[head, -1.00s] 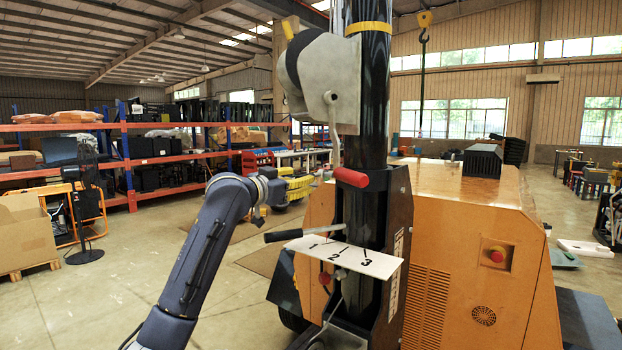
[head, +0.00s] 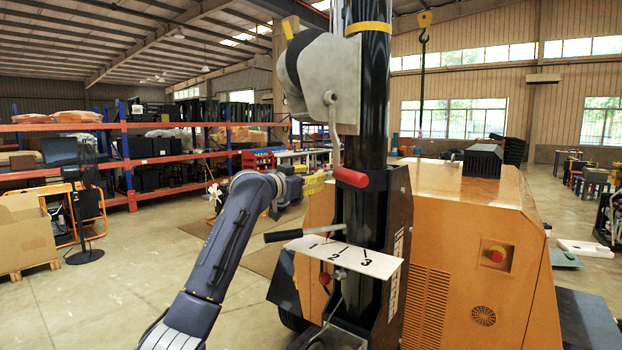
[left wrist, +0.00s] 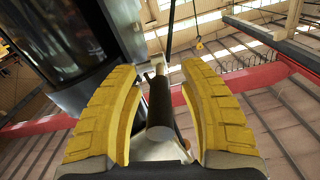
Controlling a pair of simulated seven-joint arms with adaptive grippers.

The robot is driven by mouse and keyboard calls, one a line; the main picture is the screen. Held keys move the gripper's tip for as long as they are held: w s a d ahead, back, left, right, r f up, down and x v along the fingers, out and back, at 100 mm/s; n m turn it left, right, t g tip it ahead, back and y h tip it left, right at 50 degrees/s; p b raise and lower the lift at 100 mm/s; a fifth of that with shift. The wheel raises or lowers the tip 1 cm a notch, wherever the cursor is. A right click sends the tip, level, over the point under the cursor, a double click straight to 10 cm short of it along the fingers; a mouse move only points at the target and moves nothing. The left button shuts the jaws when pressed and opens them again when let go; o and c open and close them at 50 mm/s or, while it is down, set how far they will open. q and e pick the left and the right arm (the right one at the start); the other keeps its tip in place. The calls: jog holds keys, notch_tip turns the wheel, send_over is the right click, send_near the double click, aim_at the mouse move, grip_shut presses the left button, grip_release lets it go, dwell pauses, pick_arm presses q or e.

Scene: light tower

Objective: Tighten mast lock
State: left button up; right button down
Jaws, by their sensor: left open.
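The black mast (head: 368,120) stands upright at the centre of the head view. A red-ended handle (head: 350,177) sits on its front. Below it, a black lever (head: 290,235) points left above a white plate (head: 345,257) marked 1, 2, 3. My left gripper (head: 318,183) is just left of the red-ended handle, partly blurred into the background. In the left wrist view its yellow fingers (left wrist: 163,110) are open, with a dark cylindrical handle (left wrist: 159,105) showing between them, apart from both. I cannot tell which handle this is. My right gripper is out of view.
A grey winch housing (head: 325,80) with a thin crank is on the mast above my left gripper. The orange machine body (head: 470,240) fills the right side. Shelves (head: 125,160) stand far behind.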

pick_arm(q)
grip_shut()
jog(key=shift+f, duration=0.15)
dwell(0.4)
jog(key=shift+f, duration=0.15)
jog(key=shift+w+f+t+h, duration=0.1)
jog(key=shift+f+t+h, duration=0.45)
jog(key=shift+t+h, duration=0.4)
